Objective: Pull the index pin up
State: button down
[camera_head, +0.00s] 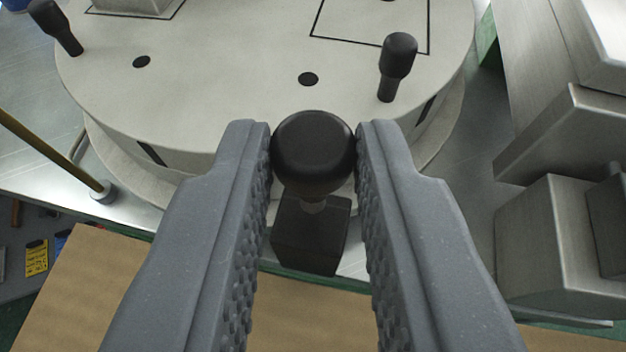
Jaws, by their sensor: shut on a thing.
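The index pin (313,152) has a round black knob on a short metal stem. The stem rises from a black square block (311,236) at the front edge of the round turntable. My gripper (313,150) is shut on the knob, one grey ribbed finger on each side near the tips. A short piece of stem shows between the knob and the block. How far the pin sits in the block is hidden.
The pale round turntable (220,85) carries two upright black handles, one at the right (396,66) and one at the far left (54,25). Metal machine blocks (548,240) stand at the right. A thin yellowish rod (55,152) slants at the left. A cardboard-brown surface (85,290) lies below.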

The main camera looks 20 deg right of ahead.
jog(key=c, duration=1.3)
grip_release()
jog(key=shift+r, duration=0.35)
jog(key=shift+f, duration=0.1)
jog(key=shift+s, duration=0.1)
jog(key=shift+b+v, duration=1.1)
jog(key=shift+b, duration=0.1)
jog(key=b+v, duration=0.4)
jog(key=v, duration=0.7)
jog(key=shift+s+a, duration=0.1)
jog(key=shift+s, duration=0.05)
